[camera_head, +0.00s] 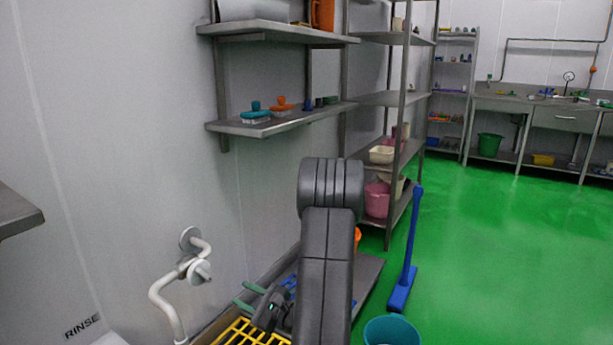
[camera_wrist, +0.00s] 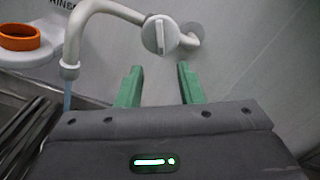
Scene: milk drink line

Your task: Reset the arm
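My gripper (camera_wrist: 160,80) shows in the wrist view with its two green fingers apart and nothing between them. In the head view my gripper (camera_head: 247,296) is low in the picture, left of my dark grey arm, above a yellow grate (camera_head: 250,333). The arm stands bent in the middle of the head view and hides part of the low shelf behind it. A white tap (camera_head: 168,296) with a round knob is on the wall left of the gripper. In the wrist view the tap (camera_wrist: 100,12) is beyond the fingers, with its spout at the left.
A wall shelf (camera_head: 280,122) with brushes and a metal rack (camera_head: 400,100) stand behind the arm. A blue squeegee (camera_head: 407,262) and teal bucket (camera_head: 392,331) are to the right. An orange ring (camera_wrist: 20,38) is near the spout. Green floor at right is open.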

